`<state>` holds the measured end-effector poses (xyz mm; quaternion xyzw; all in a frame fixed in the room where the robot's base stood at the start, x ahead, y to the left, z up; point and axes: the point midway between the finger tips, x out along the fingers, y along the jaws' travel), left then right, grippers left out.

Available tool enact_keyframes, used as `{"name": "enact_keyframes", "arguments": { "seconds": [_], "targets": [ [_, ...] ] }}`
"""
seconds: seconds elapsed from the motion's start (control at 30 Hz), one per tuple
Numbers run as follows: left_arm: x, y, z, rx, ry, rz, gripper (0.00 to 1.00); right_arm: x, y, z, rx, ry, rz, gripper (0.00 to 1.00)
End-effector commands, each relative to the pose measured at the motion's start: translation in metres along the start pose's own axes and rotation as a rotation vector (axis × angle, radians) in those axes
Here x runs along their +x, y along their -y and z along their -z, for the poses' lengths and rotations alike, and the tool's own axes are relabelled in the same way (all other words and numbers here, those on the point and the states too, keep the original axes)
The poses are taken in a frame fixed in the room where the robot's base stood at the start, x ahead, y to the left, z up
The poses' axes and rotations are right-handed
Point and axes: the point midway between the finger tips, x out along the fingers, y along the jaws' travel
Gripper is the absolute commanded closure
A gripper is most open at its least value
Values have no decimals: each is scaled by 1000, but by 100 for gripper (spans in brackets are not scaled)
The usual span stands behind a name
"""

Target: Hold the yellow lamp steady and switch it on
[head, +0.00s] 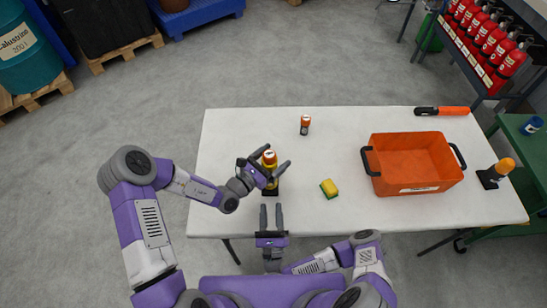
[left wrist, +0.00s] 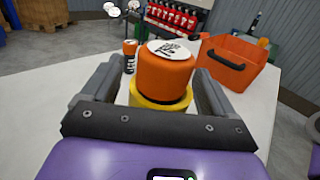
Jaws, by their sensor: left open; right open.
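The yellow lamp (head: 271,183) stands upright on a black base near the table's front left, with an orange cap on its yellow body. My left gripper (head: 276,157) is open, with its fingers around the lamp's upper part. In the left wrist view the lamp's orange cap (left wrist: 165,78), with a white disc on top, sits between the two spread fingers; contact cannot be told. No switch can be made out. My right gripper (head: 271,213) is open and empty at the table's front edge, just in front of the lamp's base.
A yellow-green sponge (head: 329,188) and an orange bin (head: 418,187) are to the right. A small orange-and-black can (head: 305,124) stands behind the lamp. An orange-and-black tool (head: 442,111) lies at the back right; an orange-topped item (head: 503,167) stands at the right edge.

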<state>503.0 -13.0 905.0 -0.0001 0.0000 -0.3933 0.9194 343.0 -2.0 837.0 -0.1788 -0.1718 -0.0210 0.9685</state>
Motion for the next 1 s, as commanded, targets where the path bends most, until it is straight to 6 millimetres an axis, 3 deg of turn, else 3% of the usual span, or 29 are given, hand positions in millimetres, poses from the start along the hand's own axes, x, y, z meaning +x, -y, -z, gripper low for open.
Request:
{"name": "enact_keyframes", "arguments": {
  "seconds": [0.17,0.6,0.8,1.0],
  "targets": [
    [-19,-1,0,0,-2,-3,12,0,0,0,0,0,0,57],
    [-105,-1,0,0,-2,-4,12,0,0,0,0,0,0,57],
    [-119,0,0,0,0,-1,12,0,0,0,0,0,0,57],
    [-120,0,0,0,0,0,12,0,0,0,0,0,0,57]
  ]
}}
